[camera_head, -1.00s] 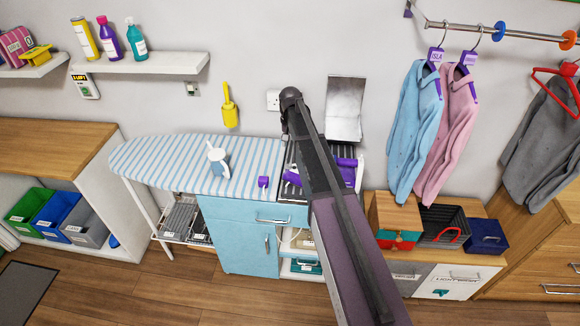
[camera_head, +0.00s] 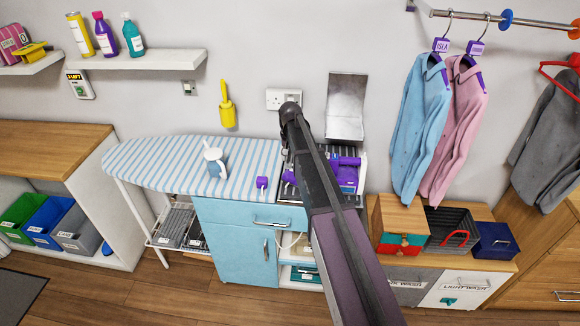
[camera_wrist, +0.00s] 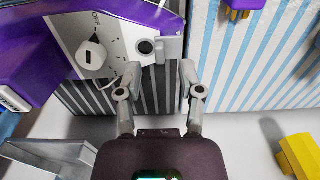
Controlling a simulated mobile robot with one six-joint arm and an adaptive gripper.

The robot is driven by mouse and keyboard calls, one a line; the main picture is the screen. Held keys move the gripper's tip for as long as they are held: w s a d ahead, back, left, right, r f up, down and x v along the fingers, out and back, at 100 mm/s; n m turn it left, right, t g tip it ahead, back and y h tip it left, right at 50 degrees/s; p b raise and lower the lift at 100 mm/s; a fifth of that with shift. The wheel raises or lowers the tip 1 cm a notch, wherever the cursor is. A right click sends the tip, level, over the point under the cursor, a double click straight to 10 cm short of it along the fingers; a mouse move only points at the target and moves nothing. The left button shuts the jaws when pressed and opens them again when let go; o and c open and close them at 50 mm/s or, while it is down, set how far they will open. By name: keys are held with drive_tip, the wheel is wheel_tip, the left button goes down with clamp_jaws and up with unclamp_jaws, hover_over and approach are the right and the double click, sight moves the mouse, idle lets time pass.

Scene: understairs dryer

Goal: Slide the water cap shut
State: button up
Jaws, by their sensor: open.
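The iron (camera_wrist: 22,50) is purple with a white panel (camera_wrist: 118,30) at the upper left of the wrist view; the panel bears a dial marked OFF. A dark round hole (camera_wrist: 145,46) is in the panel's end. The water cap (camera_wrist: 171,48), a small grey piece with an upright tab, sits just right of the hole, leaving it uncovered. My gripper (camera_wrist: 160,72) is open, its fingertips apart just below the cap, one to each side. I cannot tell if either touches. In the head view the iron (camera_head: 345,173) shows partly behind my arm, which hides the gripper.
The iron rests on a dark striped stand by the striped ironing board (camera_head: 140,155). A white and blue jug (camera_head: 215,160) and a purple block (camera_head: 262,183) are on the board. A raised metal plate (camera_head: 346,105) stands behind the iron. Shirts (camera_head: 420,120) hang at the right.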

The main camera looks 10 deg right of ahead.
sight(288, 165)
drive_tip(key=shift+f+b, duration=0.9)
drive_tip(key=shift+f, duration=0.3)
clamp_jaws()
